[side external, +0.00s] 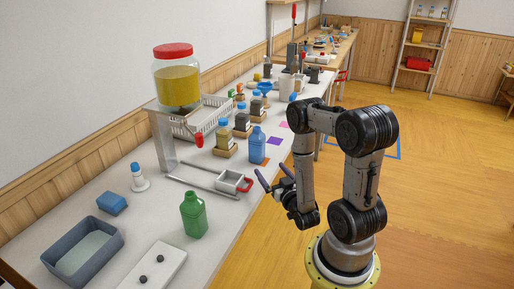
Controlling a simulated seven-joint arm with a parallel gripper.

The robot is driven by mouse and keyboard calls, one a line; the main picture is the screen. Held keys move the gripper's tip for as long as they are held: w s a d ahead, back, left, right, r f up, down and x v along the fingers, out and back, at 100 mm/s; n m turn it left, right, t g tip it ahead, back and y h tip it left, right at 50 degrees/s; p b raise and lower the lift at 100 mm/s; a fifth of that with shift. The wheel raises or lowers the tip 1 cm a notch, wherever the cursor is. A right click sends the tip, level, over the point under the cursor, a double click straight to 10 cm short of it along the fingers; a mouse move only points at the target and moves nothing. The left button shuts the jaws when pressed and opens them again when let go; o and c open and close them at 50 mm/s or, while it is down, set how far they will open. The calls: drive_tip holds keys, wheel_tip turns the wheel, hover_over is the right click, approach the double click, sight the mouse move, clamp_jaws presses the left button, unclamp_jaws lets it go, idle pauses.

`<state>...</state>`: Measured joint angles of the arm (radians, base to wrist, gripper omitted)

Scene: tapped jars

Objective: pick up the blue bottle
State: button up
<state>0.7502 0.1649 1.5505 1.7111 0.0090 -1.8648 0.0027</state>
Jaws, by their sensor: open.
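The blue bottle (257,146) stands upright on the long table, near its right edge, behind a small red-fronted tray. My gripper (272,178) is open and empty in front of the bottle and slightly to its right in the picture. Its two dark fingers spread apart at the table's edge, and they look apart from the bottle. The exact gap between fingers and bottle cannot be judged from this one view.
A green bottle (194,214) stands nearer on the table. A small grey tray (231,180) with a red front lies between the bottles. Jars on wooden blocks (222,150) stand left of the blue bottle. A large yellow-filled jar (177,85) stands on a raised stand.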

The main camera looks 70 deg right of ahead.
sight(260, 150)
drive_tip(key=shift+g, duration=0.3)
drive_tip(key=x, duration=0.8)
drive_tip(key=shift+s+d+f, duration=0.1)
drive_tip(key=shift+s+d, duration=0.15)
drive_tip(key=shift+d, duration=0.25)
drive_tip(key=shift+r+x, duration=0.15)
drive_tip(key=shift+x, duration=1.2)
drive_tip(key=shift+r+x, duration=0.15)
drive_tip(key=shift+x, duration=1.2)
drive_tip(key=shift+s+d, duration=0.1)
drive_tip(key=c, duration=1.2)
drive_tip(key=shift+c, duration=0.2)
drive_tip(key=shift+r, duration=0.15)
